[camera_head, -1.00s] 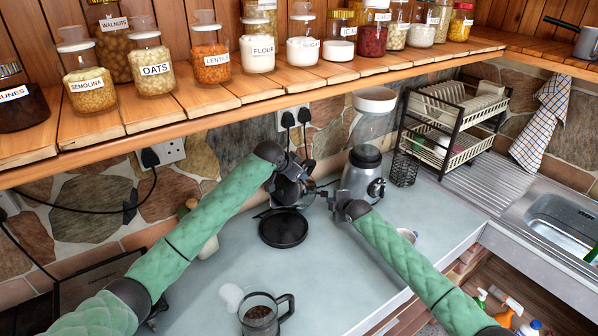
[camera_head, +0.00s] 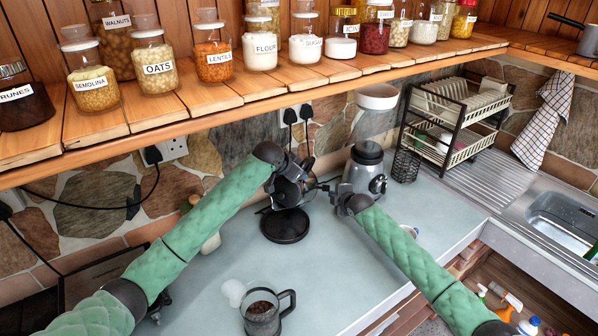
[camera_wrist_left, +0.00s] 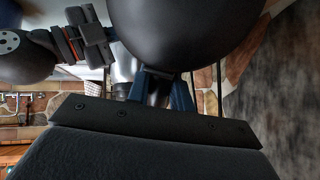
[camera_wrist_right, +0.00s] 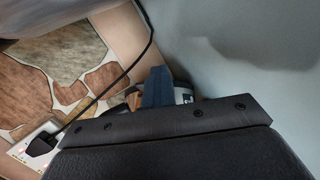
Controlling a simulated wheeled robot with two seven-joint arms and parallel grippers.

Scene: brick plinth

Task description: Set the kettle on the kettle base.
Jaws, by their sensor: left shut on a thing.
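The dark kettle (camera_head: 290,192) is at the back of the counter, partly hidden by my left arm. My left gripper (camera_head: 301,172) is shut on it. In the left wrist view the kettle's rounded dark body (camera_wrist_left: 190,35) fills the top, and the blue fingers (camera_wrist_left: 163,90) are around a narrow part, likely its handle. The round black kettle base (camera_head: 285,227) lies on the counter just below the kettle in the head view. I cannot tell whether they touch. My right gripper (camera_head: 328,188) is right of the kettle, its blue fingers (camera_wrist_right: 157,88) together and apparently empty.
A blender (camera_head: 364,170) stands close behind my right gripper. A glass mug with dark contents (camera_head: 264,310) is at the front. A dish rack (camera_head: 450,120) and sink (camera_head: 565,218) are to the right. A wooden shelf (camera_head: 215,103) with jars overhangs the back.

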